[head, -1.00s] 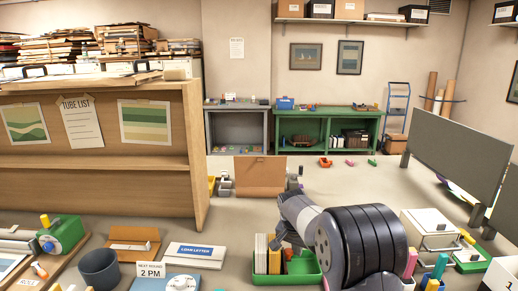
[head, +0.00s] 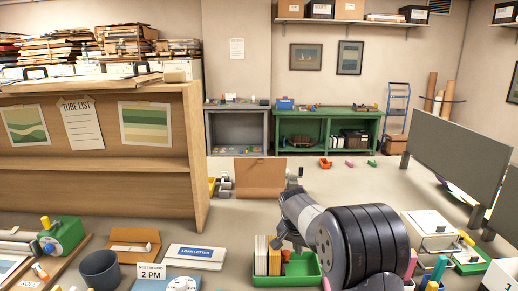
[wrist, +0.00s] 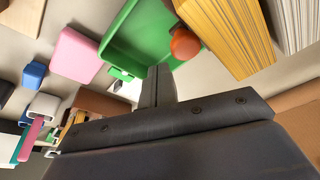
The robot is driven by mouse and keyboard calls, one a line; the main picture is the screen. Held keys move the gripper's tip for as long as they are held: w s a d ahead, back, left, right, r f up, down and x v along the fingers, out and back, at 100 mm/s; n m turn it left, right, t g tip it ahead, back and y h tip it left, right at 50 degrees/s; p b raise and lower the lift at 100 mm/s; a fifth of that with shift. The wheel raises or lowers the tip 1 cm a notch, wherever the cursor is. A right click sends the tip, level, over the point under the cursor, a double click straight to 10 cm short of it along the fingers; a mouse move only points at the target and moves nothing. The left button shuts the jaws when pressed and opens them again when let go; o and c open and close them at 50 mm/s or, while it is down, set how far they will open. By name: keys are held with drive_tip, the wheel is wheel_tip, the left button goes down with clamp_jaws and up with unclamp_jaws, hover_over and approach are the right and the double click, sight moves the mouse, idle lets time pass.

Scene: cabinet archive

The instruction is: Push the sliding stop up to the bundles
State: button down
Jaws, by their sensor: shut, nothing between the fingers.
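The green tray (head: 308,279) stands on the table at the lower middle of the head view, and it also shows in the wrist view (wrist: 122,38). A pale bundle (head: 261,255) and a yellow bundle (head: 274,263) stand upright at its left end. The yellow bundle (wrist: 226,32) and a pale bundle (wrist: 291,22) show at the wrist view's upper right. The stop's orange knob (wrist: 185,43) is close beside the yellow bundle; the stop's body is mostly hidden, and I cannot tell whether it touches. My gripper (wrist: 158,85) is shut and empty, just by the knob.
A pink block (wrist: 75,55) lies beside the tray in the wrist view. A white letter box (head: 194,257) and a dark cup (head: 100,268) stand left of the tray. A brown board (head: 260,178) stands behind. Grey monitors (head: 457,155) stand to the right.

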wheel_tip(320, 180, up, 6)
drive_tip(key=p, duration=0.3)
drive_tip(key=shift+p, duration=0.4)
drive_tip(key=b+v, duration=0.1)
drive_tip(key=v, duration=1)
drive_tip(key=shift+f, duration=0.1)
drive_tip(key=s+b+x, duration=0.1)
drive_tip(key=b+x, duration=0.1)
drive_tip(key=x, duration=1.3)
drive_tip(key=shift+a+f+b, duration=0.3)
drive_tip(key=shift+f, duration=0.2)
